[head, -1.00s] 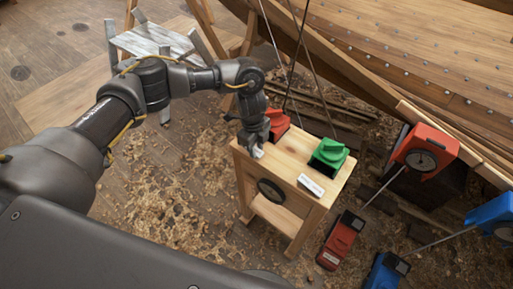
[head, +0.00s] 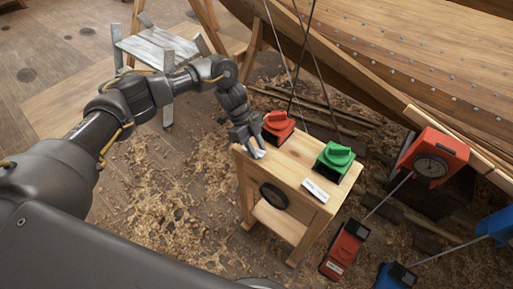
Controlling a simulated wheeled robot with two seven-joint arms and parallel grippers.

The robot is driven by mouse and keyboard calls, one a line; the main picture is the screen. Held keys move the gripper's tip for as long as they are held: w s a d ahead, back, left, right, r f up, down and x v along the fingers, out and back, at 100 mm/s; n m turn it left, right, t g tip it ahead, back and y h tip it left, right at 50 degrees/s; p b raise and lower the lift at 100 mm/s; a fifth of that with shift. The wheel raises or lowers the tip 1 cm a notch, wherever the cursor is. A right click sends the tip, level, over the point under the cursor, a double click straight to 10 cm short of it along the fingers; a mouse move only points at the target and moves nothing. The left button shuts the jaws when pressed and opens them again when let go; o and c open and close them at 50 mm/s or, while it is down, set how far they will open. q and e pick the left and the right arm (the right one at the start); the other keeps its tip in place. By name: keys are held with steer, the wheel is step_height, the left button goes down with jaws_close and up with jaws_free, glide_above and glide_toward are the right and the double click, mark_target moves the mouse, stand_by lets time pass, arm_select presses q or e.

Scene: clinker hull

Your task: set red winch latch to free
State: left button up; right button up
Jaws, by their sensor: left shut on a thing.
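The red winch latch (head: 279,124), a red knob on a dark base, sits at the back left of the small wooden stand's top (head: 292,158). Its raised grip shows clear of my fingers. My left gripper (head: 257,151) points down at the stand's left corner, just in front and left of the red latch, over a small white piece. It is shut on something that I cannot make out. The similar green latch (head: 335,157) sits at the right, with a white label (head: 315,190) in front. My right gripper is out of view.
A red unit with a round dial (head: 430,157) and a red box (head: 343,248) stand to the right, with blue ones beside them. The planked hull (head: 400,45) rises behind. Thin lines run up behind the stand. Shavings cover the floor.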

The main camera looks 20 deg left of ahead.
arm_select(q)
steer(key=shift+c, duration=0.2)
steer(key=o, duration=1)
steer(key=b+v, duration=0.1)
steer(key=v, duration=1)
steer(key=shift+s+f, duration=0.1)
